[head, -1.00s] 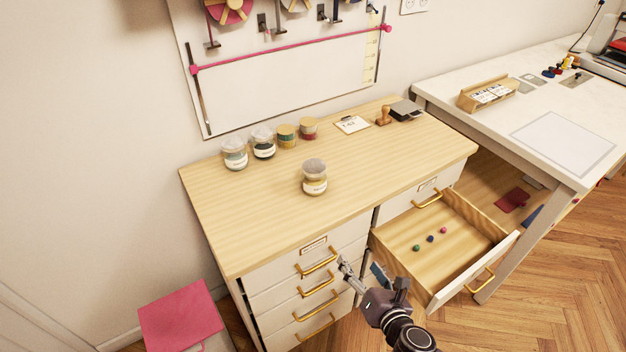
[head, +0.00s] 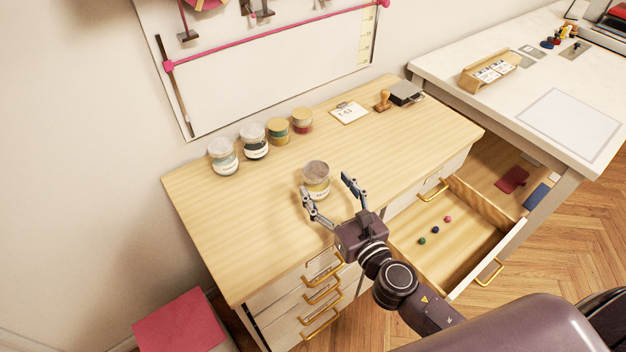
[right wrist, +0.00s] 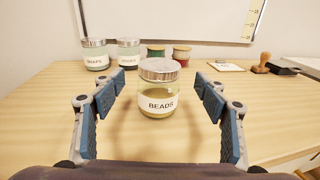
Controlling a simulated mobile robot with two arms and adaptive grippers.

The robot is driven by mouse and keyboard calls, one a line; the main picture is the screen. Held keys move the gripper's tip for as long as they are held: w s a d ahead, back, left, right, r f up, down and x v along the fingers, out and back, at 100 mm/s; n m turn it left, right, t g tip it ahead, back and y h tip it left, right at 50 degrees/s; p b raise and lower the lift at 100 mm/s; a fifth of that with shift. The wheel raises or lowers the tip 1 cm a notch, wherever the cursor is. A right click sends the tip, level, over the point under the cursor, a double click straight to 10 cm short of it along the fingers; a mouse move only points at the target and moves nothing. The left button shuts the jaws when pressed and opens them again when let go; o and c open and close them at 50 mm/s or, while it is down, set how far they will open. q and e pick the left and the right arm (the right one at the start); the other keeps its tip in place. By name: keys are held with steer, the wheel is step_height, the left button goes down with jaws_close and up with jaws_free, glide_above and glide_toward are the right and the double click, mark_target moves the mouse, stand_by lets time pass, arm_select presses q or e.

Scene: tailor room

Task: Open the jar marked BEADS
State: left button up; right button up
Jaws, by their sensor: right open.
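The jar marked BEADS (head: 316,182) stands upright on the wooden cabinet top, apart from the other jars. It is clear glass with yellowish contents and a silvery lid, which is on. In the right wrist view the jar (right wrist: 158,92) shows its BEADS label facing me, centred ahead of the fingers. My right gripper (head: 330,200) is open, its fingers spread to either side of the jar's near side. In the wrist view the right gripper (right wrist: 160,105) shows a gap between each finger and the jar. My left gripper is not in view.
Two glass jars (head: 223,156) and two spools (head: 302,121) stand in a row behind. A card (head: 348,112), a wooden stamp (head: 382,101) and a dark pad (head: 405,92) lie further right. An open drawer (head: 460,262) with several small beads juts out below. The cabinet top's left part is clear.

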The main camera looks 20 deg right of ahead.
steer(key=shift+w+a+r, duration=0.1)
steer(key=shift+w+r, duration=0.05)
steer(key=shift+w, duration=0.6)
steer(key=w, duration=0.1)
steer(key=w+p, duration=0.1)
steer(key=w, duration=0.1)
steer(key=w+a, duration=0.1)
steer(key=shift+w+f, duration=0.25)
steer(key=shift+f, duration=0.1)
steer(key=shift+d, duration=0.1)
jaws_close()
steer(key=shift+r, duration=0.15)
